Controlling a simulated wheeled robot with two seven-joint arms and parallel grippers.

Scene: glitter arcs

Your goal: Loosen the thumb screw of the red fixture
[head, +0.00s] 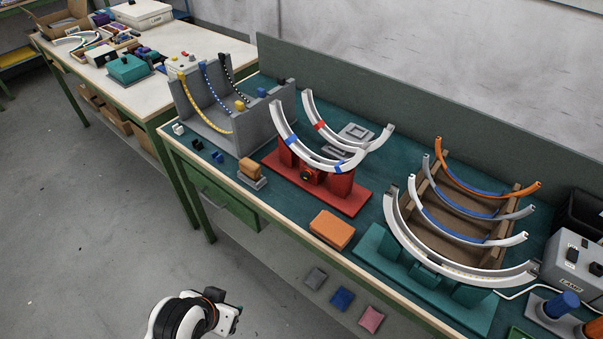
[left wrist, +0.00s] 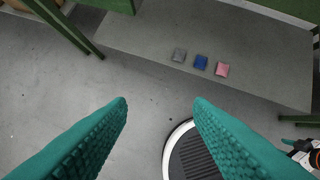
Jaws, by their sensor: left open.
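The red fixture (head: 342,193) stands on the teal bench top in the head view, with a curved metal rail carrying a blue band (head: 296,140) held in it. A small dark thumb screw (head: 307,175) with an orange-brown centre shows low on its front side, partly in shadow. My left gripper (left wrist: 160,101) is open and empty in the left wrist view, its two teal fingers apart above the floor, away from the fixture. The head view does not show its fingers. What looks like my right gripper (left wrist: 298,150) is cut off at the right edge of the left wrist view.
An orange block (head: 332,229) lies in front of the fixture. A teal stand (head: 375,245) with a large arc is to its right, a grey arc holder (head: 205,125) to its left. Grey, blue and pink pads lie below the bench edge. Floor in front is clear.

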